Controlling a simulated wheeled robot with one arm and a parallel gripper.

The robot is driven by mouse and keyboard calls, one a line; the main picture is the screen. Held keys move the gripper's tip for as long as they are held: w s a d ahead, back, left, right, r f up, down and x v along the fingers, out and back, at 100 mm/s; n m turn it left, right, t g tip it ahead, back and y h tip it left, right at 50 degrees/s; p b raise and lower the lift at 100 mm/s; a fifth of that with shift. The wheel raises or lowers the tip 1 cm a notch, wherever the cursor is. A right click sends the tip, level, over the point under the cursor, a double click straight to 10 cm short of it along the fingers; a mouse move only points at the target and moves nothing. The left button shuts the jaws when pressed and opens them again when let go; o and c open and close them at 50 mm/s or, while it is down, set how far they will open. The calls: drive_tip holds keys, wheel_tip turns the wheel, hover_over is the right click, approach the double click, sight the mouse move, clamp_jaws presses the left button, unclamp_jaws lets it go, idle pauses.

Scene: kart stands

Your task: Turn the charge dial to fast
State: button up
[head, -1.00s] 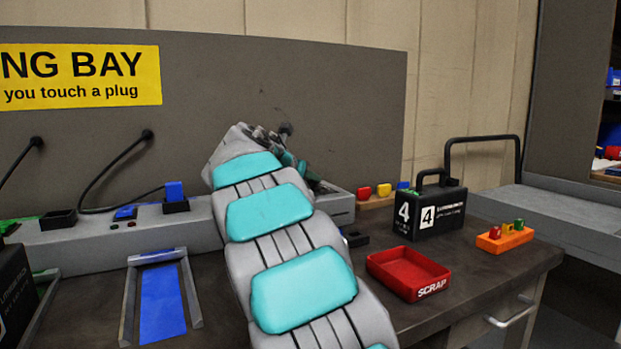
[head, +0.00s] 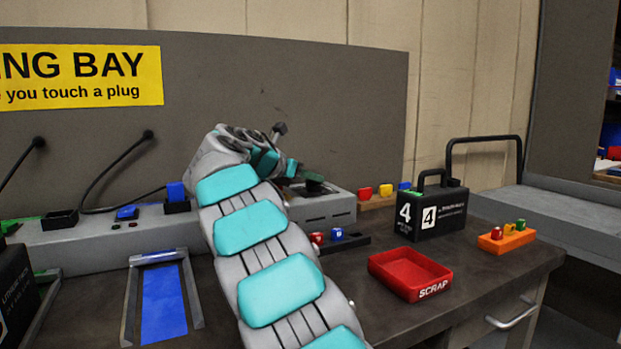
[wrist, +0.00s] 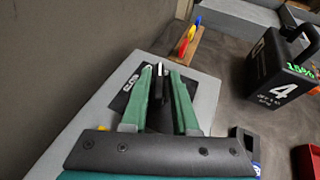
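The charge dial (head: 314,184) is a dark knob on top of the grey charger box (head: 325,207), at the right end of the long grey unit. In the wrist view the dial (wrist: 160,71) has a white mark and sits on a black plate with a small white label; the setting cannot be read. My gripper (head: 294,168) has green fingers and is just left of the dial in the head view. In the wrist view my gripper (wrist: 161,70) shows its fingers apart, with the dial seen between their tips; contact is not visible.
Right of the box stand a black battery case marked 4 (head: 432,212), a red scrap tray (head: 408,272) and an orange holder (head: 506,240). A dark rack (head: 345,243) with red and blue pieces lies before the box. A grey panel (head: 300,90) rises behind.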

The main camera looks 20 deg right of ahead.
drive_tip(key=shift+o, duration=1.2)
drive_tip(key=shift+v, duration=3.9)
drive_tip(key=shift+c, duration=0.2)
